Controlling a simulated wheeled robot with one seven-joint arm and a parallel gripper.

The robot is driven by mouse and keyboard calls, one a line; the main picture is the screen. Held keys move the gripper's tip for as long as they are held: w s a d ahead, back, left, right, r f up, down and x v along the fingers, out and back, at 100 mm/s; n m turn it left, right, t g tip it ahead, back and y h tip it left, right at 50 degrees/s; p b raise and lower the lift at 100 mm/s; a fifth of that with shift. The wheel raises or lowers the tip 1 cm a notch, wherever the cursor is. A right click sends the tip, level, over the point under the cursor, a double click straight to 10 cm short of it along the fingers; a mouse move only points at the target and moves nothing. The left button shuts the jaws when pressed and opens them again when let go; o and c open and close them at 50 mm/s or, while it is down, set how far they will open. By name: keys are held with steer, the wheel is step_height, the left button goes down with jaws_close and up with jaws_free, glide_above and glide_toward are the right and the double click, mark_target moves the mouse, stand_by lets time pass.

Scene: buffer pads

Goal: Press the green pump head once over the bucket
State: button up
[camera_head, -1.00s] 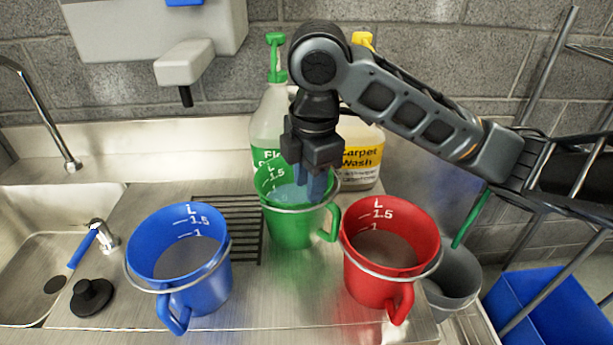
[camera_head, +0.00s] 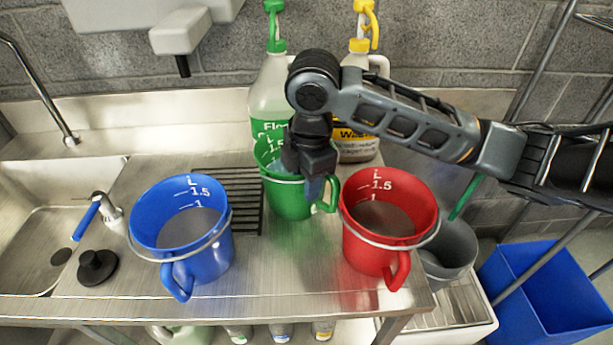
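The green pump head (camera_head: 275,22) tops a pale bottle with a green label (camera_head: 268,95) standing upright at the back of the steel counter. A green bucket (camera_head: 289,203) stands in front of that bottle, with its handle to the right. A blue bucket (camera_head: 198,255) stands front left and a red bucket (camera_head: 372,250) front right. My gripper (camera_head: 303,178) points down at the right part of the green bucket's mouth, below and right of the pump head and apart from it. It partly covers the bucket. Its finger gap and any contact with the bucket are unclear.
A bottle with a yellow pump (camera_head: 359,45) stands right of the green-pump bottle, partly behind my arm. A sink with a tap (camera_head: 45,90) is at left, and a white wall dispenser (camera_head: 180,30) hangs above. A grey bucket (camera_head: 450,250) and blue bin (camera_head: 545,290) are at right.

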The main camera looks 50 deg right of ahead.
steer(key=shift+c, duration=0.5)
jaws_close()
stand_by(0.8)
